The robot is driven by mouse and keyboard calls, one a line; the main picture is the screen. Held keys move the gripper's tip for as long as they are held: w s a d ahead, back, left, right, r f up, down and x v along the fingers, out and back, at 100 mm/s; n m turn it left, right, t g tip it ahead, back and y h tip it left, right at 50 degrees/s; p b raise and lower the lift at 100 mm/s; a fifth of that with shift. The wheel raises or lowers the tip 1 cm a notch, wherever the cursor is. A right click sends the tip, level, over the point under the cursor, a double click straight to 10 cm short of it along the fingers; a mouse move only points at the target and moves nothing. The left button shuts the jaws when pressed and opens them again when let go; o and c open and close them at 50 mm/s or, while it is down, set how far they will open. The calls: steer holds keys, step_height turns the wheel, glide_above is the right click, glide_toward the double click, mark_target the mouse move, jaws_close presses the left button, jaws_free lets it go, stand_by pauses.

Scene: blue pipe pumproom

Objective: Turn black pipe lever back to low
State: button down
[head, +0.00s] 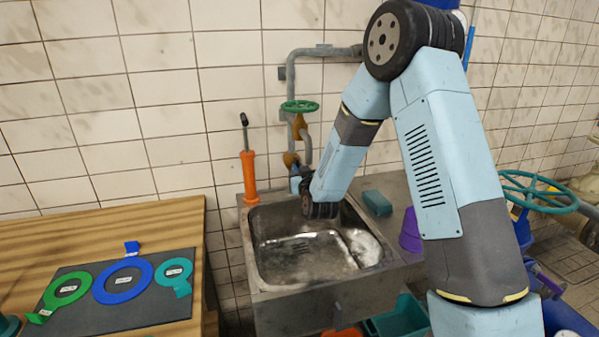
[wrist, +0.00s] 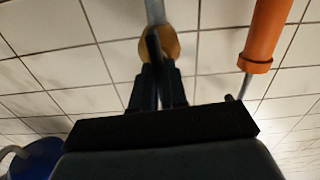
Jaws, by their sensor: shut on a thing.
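The black pipe lever (wrist: 153,44) shows in the wrist view as a narrow dark bar in front of a brass valve body (wrist: 172,45) on a grey pipe (wrist: 155,10). My gripper (wrist: 156,72) is shut on the lever, with its two dark fingers close together around it. In the head view my gripper (head: 300,182) is above the back of the sink, next to the lower brass valve (head: 290,159). There my wrist and gripper hide the lever, so I cannot read its setting.
A green handwheel (head: 299,106) is on the pipe above. An orange-handled tool (head: 249,178) stands left of the valve, also close by in the wrist view (wrist: 267,35). The metal sink (head: 262,276) lies below, with a teal sponge (head: 377,203) on its rim. Tiled wall stands behind.

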stand_by(0.3)
steer(key=c, duration=1.2)
jaws_free()
steer(key=shift+o, duration=0.2)
steer(key=v, duration=1.3)
steer(key=shift+s+d, duration=0.15)
steer(key=shift+s, duration=0.2)
